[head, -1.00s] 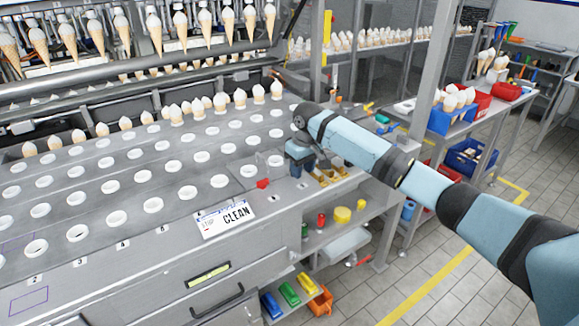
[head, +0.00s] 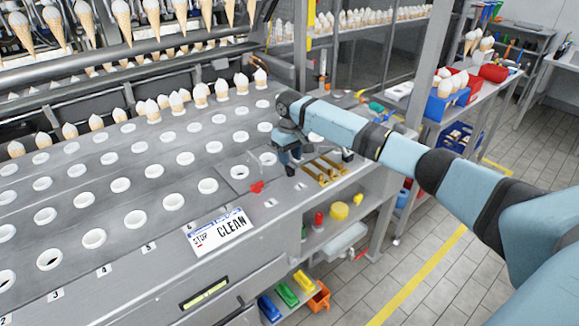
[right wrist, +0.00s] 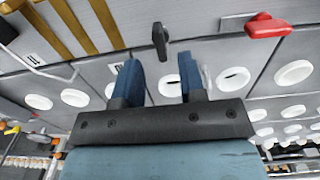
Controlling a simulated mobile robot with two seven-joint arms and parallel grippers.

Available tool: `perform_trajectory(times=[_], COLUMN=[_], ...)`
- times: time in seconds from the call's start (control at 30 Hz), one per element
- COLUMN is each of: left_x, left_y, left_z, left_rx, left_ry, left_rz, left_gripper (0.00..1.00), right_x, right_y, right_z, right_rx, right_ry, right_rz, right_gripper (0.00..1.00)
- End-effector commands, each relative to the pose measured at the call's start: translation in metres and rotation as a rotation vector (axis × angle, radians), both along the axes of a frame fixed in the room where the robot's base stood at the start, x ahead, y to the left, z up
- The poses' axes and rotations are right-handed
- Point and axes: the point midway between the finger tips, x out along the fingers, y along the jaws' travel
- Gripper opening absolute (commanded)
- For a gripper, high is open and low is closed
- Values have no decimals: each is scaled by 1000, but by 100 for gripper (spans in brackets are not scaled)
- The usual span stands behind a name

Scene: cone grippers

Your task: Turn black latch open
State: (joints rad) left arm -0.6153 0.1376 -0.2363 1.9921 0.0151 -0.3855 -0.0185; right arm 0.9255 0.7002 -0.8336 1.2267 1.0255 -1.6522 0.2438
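The black latch (right wrist: 160,40) is a small dark lever on the grey metal surface in the right wrist view. It lies just beyond the fingertips, roughly in line with the gap between them. My right gripper (right wrist: 158,72) is open, with two blue fingers spread apart and nothing between them. In the head view my right gripper (head: 288,155) points down over the machine's right end. There the latch is hard to tell from the fingers. A red latch (right wrist: 265,25) sits to the right of the black one and also shows in the head view (head: 257,187). My left gripper is not in view.
Brass bars (head: 322,170) lie right of my right gripper. Rows of white-rimmed holes (head: 208,186) cover the machine top to the left. A CLEAN sign (head: 218,232) lies nearer the front. Cones (head: 200,95) stand along the back. A side table (head: 450,125) stands at right.

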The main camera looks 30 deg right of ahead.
Motion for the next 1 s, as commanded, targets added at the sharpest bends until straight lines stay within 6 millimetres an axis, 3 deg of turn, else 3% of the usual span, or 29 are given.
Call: perform_trajectory(times=[0.1,0.3,0.63,0.67,0.8,1.0], left_x=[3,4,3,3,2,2], left_y=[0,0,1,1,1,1], left_z=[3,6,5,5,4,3], left_rx=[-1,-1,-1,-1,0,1], left_ry=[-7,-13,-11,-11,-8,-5], left_rz=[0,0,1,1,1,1], left_gripper=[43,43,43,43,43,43], right_x=[0,0,0,0,0,0], right_y=[0,0,0,0,0,0], right_z=[-20,-40,-44,-44,-44,-44], right_rx=[0,-1,0,0,0,0], right_ry=[1,0,-1,-1,-1,-1], right_rz=[0,0,0,0,0,1], right_gripper=[37,37,37,35,3,0])
